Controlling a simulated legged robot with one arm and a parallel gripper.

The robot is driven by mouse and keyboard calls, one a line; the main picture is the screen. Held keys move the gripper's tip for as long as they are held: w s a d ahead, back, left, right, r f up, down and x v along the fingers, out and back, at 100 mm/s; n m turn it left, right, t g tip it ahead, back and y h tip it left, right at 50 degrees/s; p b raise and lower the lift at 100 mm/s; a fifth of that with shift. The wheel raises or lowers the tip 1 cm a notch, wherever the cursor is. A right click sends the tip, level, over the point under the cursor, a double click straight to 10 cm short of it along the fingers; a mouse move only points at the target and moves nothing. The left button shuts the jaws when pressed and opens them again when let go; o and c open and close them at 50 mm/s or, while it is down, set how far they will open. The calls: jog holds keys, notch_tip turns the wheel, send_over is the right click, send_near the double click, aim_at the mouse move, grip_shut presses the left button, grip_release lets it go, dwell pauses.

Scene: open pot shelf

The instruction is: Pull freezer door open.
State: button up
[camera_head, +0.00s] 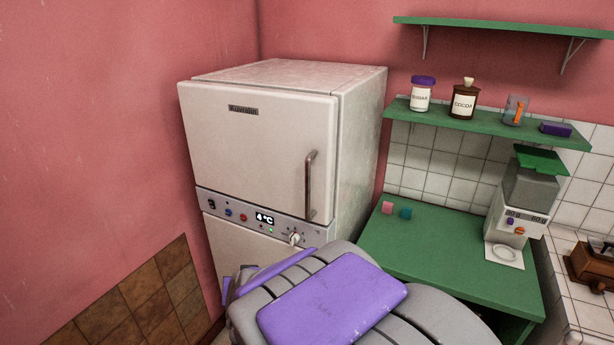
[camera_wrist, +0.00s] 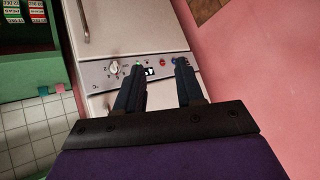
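A white fridge-freezer (camera_head: 260,150) stands in the corner in the head view. Its upper door (camera_head: 255,140) is shut, with a vertical metal handle (camera_head: 311,185) at the right edge. A control panel (camera_head: 262,217) reading 4 °C lies below it, above a lower door mostly hidden by my arm. The wrist view is upside down; it shows the panel (camera_wrist: 100,76) and the lower door (camera_wrist: 130,25) with its handle (camera_wrist: 83,20). My gripper (camera_wrist: 160,66) is open and empty, fingers apart in front of the panel. No contact shows. Which door is the freezer's, I cannot tell.
A green counter (camera_head: 450,255) stands right of the appliance, with a pink cube (camera_head: 387,207), a teal cube (camera_head: 405,213) and a scale (camera_head: 518,210). Green wall shelves (camera_head: 480,123) hang above. A pink wall (camera_head: 90,130) is close on the left.

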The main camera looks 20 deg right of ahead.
jog(key=w+d+r+m+t+h+p, duration=0.1)
jog(key=w+d+r+m+t+h, duration=0.15)
jog(key=w+d+r+h, duration=0.3)
jog(key=m+t+h+p, duration=0.2)
jog(key=h+p, duration=0.4)
jog(key=p, duration=0.3)
send_near(307, 183)
jog(key=x, duration=1.1)
jog(key=shift+a, duration=0.1)
grip_shut()
